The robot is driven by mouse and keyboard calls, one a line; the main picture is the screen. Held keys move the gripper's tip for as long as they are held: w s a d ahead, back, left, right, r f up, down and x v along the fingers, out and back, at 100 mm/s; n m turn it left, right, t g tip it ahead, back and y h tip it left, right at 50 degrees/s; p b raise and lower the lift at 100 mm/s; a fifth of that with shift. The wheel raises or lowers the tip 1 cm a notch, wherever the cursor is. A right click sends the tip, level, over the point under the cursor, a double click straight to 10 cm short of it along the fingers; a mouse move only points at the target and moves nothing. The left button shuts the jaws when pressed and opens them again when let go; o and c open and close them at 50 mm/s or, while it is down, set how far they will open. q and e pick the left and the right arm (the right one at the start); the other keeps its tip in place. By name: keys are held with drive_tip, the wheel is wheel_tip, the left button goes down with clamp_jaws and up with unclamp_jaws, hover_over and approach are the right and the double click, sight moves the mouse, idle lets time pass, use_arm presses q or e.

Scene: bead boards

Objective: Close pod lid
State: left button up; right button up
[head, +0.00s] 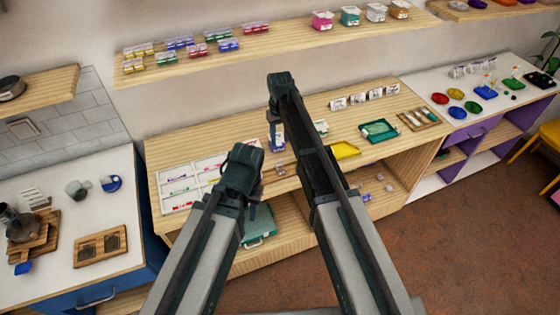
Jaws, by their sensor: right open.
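I cannot pick out a pod or its lid for certain. A small clear container with a blue part (277,142) stands on the wooden table just below my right gripper and is partly hidden by it. A small clear piece (280,169) lies near the table's front edge. Another small clear box with green in it (321,127) stands right of my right arm. My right gripper (281,82) is over the back of the table, open, and holds nothing that I can see. My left gripper (243,157) is over the table's front; its jaw gap is not visible.
A white sectioned tray (163,185) lies on the table's left. A green tray (379,131), a yellow tray (344,150) and a wooden tray (419,120) lie to the right. A wall shelf (290,41) holds several lidded bead boxes. A green case (259,228) sits below the table.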

sight(279, 162)
wheel_tip(279, 162, down, 10)
drive_tip(key=b, duration=0.9)
drive_tip(key=shift+c, duration=0.3)
clamp_jaws()
